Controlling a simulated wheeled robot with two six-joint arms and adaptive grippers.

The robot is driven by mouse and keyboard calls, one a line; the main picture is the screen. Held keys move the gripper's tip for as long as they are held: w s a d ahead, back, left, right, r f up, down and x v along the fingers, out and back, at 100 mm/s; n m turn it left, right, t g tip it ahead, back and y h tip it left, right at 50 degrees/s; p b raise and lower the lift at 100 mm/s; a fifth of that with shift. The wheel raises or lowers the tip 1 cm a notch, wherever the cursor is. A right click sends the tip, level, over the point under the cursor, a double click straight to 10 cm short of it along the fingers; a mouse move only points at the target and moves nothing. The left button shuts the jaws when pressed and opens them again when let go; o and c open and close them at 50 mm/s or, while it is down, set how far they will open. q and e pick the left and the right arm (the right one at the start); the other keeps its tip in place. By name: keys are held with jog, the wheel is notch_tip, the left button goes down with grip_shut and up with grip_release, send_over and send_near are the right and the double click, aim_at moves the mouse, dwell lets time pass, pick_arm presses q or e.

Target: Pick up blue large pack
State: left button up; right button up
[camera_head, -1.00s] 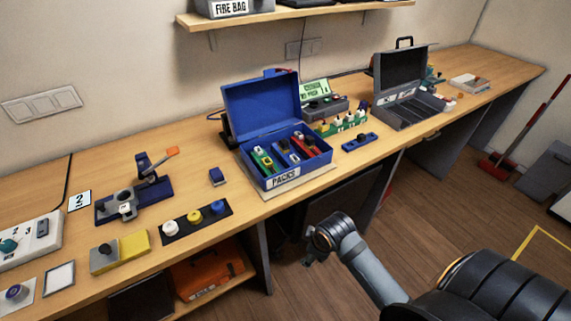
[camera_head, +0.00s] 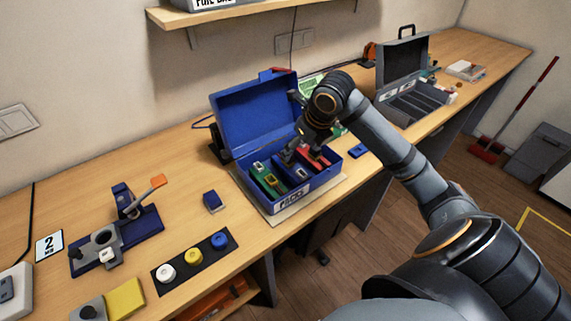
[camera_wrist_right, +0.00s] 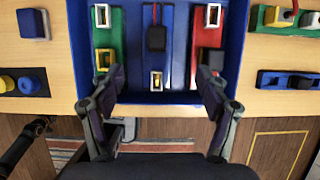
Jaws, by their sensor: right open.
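The blue box (camera_head: 313,198) labelled PACKS stands open on the bench, lid up at the back. Inside lie a green pack (camera_head: 266,180), a blue pack (camera_head: 293,174) and a red pack (camera_head: 320,156). In the right wrist view the blue pack (camera_wrist_right: 167,69) lies in the middle with a black block on it, between the green pack (camera_wrist_right: 118,48) and red pack (camera_wrist_right: 204,40). My right gripper (camera_head: 300,153) is over the box. In the wrist view its open fingers (camera_wrist_right: 160,80) are spread either side of the blue pack's near end, with nothing held. My left gripper is out of view.
A small blue block (camera_head: 213,202) and a mat with coloured buttons (camera_head: 193,256) lie left of the box. A grey open case (camera_head: 412,100) stands to the right. The box's raised lid (camera_head: 255,111) and walls bound the space around the packs.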

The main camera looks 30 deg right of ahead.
aim_at(292, 163)
jog(key=shift+s+a+f, duration=0.15)
jog(key=shift+f, duration=0.55)
jog(key=x, duration=0.3)
jog(key=shift+r, duration=0.15)
jog(key=shift+w+f, duration=0.55)
jog(key=shift+f, duration=0.1)
jog(key=p+x, duration=0.1)
jog(key=x, duration=0.2)
jog(key=shift+w+a+f, duration=0.1)
jog(key=shift+w+f, duration=0.05)
jog(key=shift+f, duration=0.25)
jog(key=shift+w+f, duration=0.15)
jog(key=shift+f, duration=0.1)
jog(key=shift+r, duration=0.1)
jog(key=shift+c, duration=1)
jog(key=c, duration=1)
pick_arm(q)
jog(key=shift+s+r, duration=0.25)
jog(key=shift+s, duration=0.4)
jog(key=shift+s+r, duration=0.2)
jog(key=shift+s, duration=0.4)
pick_arm(e)
grip_shut()
